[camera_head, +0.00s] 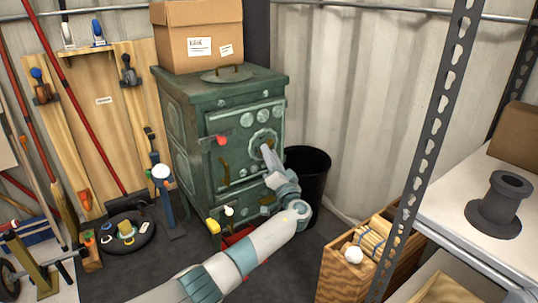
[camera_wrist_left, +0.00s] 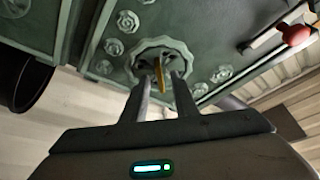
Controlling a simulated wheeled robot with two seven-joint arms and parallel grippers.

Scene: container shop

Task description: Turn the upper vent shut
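The green stove (camera_head: 185,120) stands at centre in the head view. The upper vent (camera_head: 256,134) is a pale, scalloped round wheel on its upper door; it also shows in the wrist view (camera_wrist_left: 165,47). A brass tab (camera_wrist_left: 159,74) sticks out from the vent's middle. My left gripper (camera_head: 266,150) is at this vent. In the wrist view its two fingers (camera_wrist_left: 163,82) stand apart, one on each side of the tab, with gaps visible. I cannot tell whether either finger touches it. My arm hides part of the stove's lower front. My right gripper is not in view.
A red knob (camera_head: 221,140) sits left of the vent on the door. A cardboard box (camera_head: 198,35) stands on the stove. A black bin (camera_head: 308,170) is right of it. A metal shelf (camera_head: 470,220) and a wooden crate (camera_head: 345,270) stand at right.

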